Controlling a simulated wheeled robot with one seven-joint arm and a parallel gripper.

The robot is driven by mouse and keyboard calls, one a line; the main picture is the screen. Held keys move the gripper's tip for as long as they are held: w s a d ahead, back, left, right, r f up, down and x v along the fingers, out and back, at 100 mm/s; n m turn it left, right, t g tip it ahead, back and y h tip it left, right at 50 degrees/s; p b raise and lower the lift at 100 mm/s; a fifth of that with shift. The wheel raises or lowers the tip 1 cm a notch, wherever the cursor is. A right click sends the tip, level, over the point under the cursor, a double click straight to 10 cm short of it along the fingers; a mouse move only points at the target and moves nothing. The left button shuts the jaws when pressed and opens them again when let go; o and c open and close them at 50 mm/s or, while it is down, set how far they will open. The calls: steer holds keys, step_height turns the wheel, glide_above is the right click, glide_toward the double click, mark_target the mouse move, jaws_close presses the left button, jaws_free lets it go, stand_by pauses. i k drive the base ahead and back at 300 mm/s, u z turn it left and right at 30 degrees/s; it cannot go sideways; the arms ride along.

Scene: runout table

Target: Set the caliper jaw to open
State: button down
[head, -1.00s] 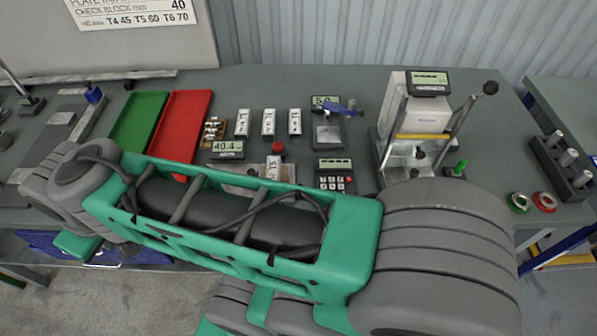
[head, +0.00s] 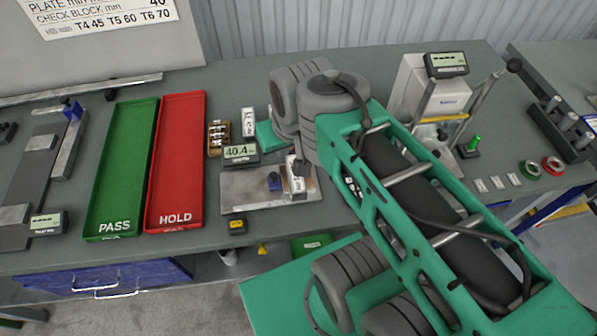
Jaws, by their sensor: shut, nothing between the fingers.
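The bench caliper's metal base (head: 245,200) lies on the table in the middle of the head view. Its display (head: 240,153) at the back left reads about 40.4. My gripper (head: 303,167) shows only as a small dark grey tip, shut and empty, right over or beside that block. My arm and wrist hide the rest of it and the area to the right.
A green PASS tray (head: 122,165) and a red HOLD tray (head: 177,160) lie to the left. A press-like instrument (head: 425,95) stands at the back right. A small yellow-black device (head: 237,227) lies near the front edge. My arm covers the table's middle right.

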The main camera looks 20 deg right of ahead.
mark_target(276, 181)
steer(key=u, duration=0.45)
steer(key=k, duration=1.1)
steer(key=u, duration=0.05)
steer(key=i, duration=0.9)
steer(key=u, duration=1)
steer(key=i, duration=0.55)
steer(key=u, duration=0.6)
